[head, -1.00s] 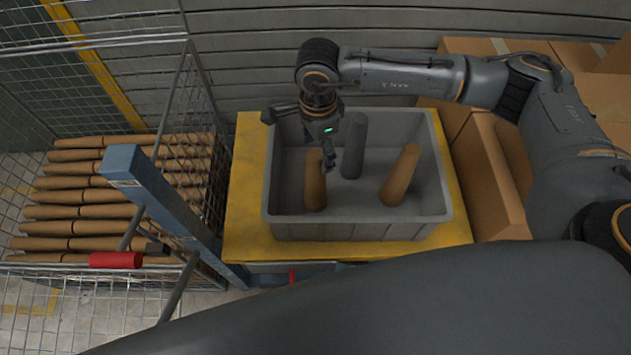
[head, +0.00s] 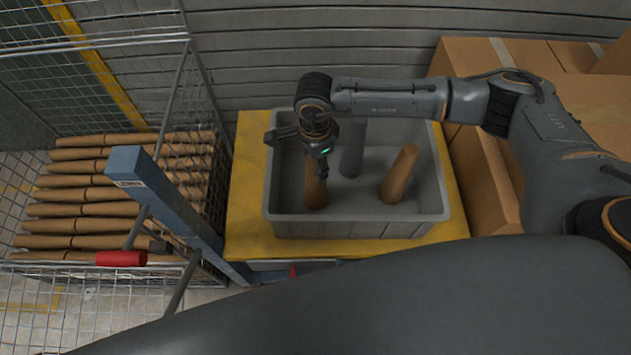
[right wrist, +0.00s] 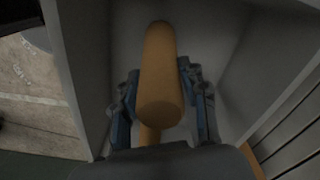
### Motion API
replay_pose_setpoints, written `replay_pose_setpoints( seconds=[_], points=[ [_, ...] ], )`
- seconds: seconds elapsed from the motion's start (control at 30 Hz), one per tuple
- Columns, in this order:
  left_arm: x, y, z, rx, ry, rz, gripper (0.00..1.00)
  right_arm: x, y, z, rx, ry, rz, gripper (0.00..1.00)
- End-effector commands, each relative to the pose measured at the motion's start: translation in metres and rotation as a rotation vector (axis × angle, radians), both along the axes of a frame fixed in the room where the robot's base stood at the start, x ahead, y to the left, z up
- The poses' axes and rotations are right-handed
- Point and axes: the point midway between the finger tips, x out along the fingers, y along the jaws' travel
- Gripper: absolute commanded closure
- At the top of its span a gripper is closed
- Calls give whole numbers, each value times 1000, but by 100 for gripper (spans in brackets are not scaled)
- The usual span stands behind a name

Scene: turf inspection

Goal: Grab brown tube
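A grey bin (head: 355,228) holds two brown tubes and a dark grey tube (head: 352,150), all standing and somewhat tilted. The left brown tube (head: 314,192) is partly hidden behind my right gripper (head: 321,170). The other brown tube (head: 399,175) leans at the right side of the bin. In the right wrist view, a brown tube (right wrist: 160,75) lies between the spread fingers of my right gripper (right wrist: 160,90). The fingers are close along its sides; I cannot tell whether they touch it. Another brown piece shows partly below its end. My left gripper is not in view.
The bin stands on a yellow surface (head: 245,215). A wire cage (head: 205,85) with several stacked brown tubes (head: 85,210) and a blue post (head: 160,200) is at the left. Cardboard boxes (head: 500,60) are at the right. A slatted wall is behind.

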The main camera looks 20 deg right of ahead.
Motion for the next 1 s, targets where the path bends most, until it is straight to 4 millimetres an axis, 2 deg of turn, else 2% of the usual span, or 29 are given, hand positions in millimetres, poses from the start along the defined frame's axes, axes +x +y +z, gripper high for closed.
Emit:
replay_pose_setpoints(
  seconds=[0.07,0.3,0.43,0.8,1.0],
  points=[
    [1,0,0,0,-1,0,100,0,0,0,0,1,0,86],
    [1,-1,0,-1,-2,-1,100,0,0,1,0,0,-1,86],
    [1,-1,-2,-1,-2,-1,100,1,0,12,1,-2,-1,86],
    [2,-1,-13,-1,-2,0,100,1,0,82,1,-3,0,86],
    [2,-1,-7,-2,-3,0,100,2,0,121,2,-4,-3,86]
  ],
)
